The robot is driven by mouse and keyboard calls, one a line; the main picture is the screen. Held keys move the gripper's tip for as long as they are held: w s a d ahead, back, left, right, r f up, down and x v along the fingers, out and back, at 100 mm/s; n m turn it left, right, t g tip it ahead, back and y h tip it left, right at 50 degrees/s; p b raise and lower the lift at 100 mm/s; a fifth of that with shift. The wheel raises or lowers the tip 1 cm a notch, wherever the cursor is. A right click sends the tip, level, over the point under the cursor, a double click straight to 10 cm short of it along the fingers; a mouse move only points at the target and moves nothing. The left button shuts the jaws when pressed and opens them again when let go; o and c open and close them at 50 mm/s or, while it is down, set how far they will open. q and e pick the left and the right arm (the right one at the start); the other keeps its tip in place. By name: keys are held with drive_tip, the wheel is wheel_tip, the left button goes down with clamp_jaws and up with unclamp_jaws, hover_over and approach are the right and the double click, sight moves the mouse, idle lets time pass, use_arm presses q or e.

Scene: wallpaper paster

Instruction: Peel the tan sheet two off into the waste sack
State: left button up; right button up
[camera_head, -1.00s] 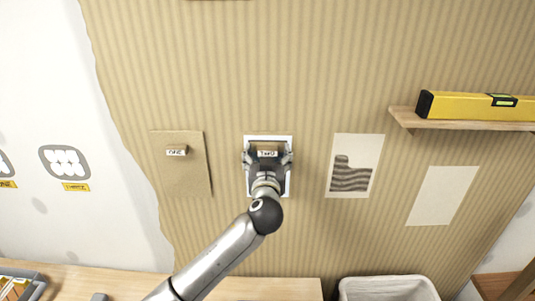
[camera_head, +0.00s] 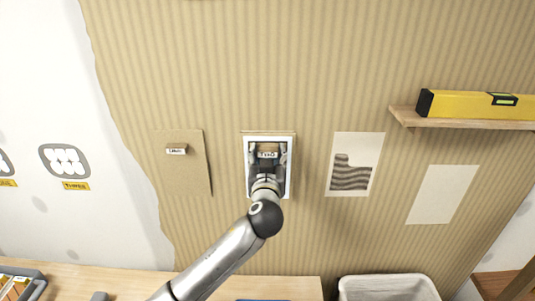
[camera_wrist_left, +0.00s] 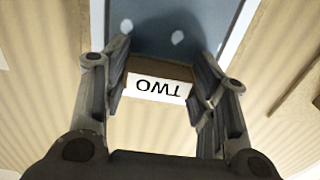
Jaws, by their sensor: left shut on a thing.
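My left gripper (camera_head: 267,152) is shut on the small brown tab labelled TWO (camera_head: 268,154), at the wall. The tab also shows upside down between the fingers in the left wrist view (camera_wrist_left: 158,86). Behind the gripper is a white-bordered panel (camera_head: 291,180) with a dark blue-grey inside and pale spots; it also shows in the left wrist view (camera_wrist_left: 190,28). A thin tan edge (camera_head: 268,132) runs along its top. The rest of sheet two cannot be made out. A pale, open sack-like container (camera_head: 388,281) stands at the bottom right. My right gripper is not in view.
A tan sheet with a tab labelled ONE (camera_head: 192,178) hangs left. A picture with wavy stripes (camera_head: 354,164) and a blank pale sheet (camera_head: 441,195) are on the right. A shelf (camera_head: 468,123) holds a yellow level (camera_head: 470,104). A wooden table (camera_head: 120,276) runs below.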

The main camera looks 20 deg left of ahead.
use_arm(q)
drive_tip(key=shift+v, duration=1.8)
drive_tip(key=shift+s+r, duration=0.1)
drive_tip(key=shift+s, duration=0.05)
drive_tip(key=v, duration=0.7)
idle(0.7)
drive_tip(key=s+a+f+m+h+b, duration=0.2)
drive_tip(key=s+f+h, duration=0.3)
drive_tip(key=s+f, duration=0.3)
drive_tip(key=s+m, duration=0.1)
drive_tip(key=s, duration=0.3)
drive_tip(key=shift+s+f+t, duration=0.3)
drive_tip(key=shift+f, duration=0.05)
